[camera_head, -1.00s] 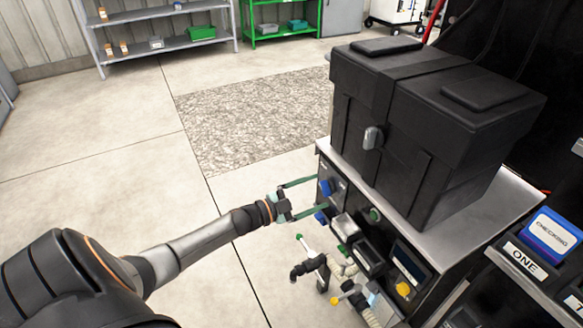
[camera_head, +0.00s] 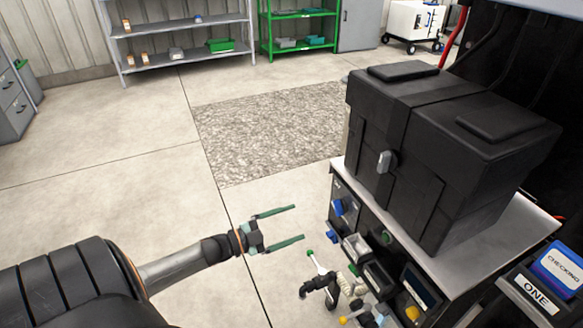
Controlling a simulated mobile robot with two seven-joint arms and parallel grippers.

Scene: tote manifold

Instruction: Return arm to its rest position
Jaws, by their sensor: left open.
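My left arm comes in from the lower left. Its gripper (camera_head: 289,226) has two green fingers, spread apart with nothing between them. It hangs over the bare floor, to the left of the manifold panel (camera_head: 343,207) and clear of it. A blue knob (camera_head: 338,207) on the panel is to the right of the fingertips, with a gap between. My right gripper does not show.
A black tote (camera_head: 450,140) stands on the metal-topped cabinet (camera_head: 455,250). Pipe fittings with a green-tipped lever (camera_head: 318,263) stick out below the gripper. A blue box (camera_head: 560,265) labelled CHECKING sits at right. Floor (camera_head: 110,190) to the left is free.

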